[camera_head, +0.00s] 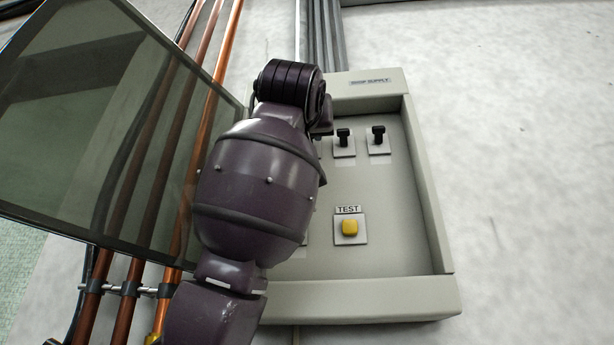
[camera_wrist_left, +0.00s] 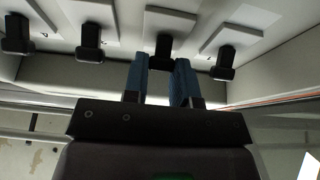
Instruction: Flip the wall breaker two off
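The grey breaker panel (camera_head: 390,230) hangs on the wall in the head view. Two black breaker switches, one (camera_head: 344,134) left of the other (camera_head: 378,133), show near its top; my left arm covers those further left. The left wrist view shows several black switches in a row. My left gripper (camera_wrist_left: 164,70) has two blue fingers, apart, with their tips at either side of one switch (camera_wrist_left: 162,46), second from the right there. A gap shows between the fingers. I cannot tell whether they touch the switch. My right gripper is in neither view.
A tinted glass door (camera_head: 90,110) stands open left of the panel, close to my left arm. Copper pipes (camera_head: 205,125) run behind it. A yellow TEST button (camera_head: 349,228) sits low in the panel. The wall at right is bare.

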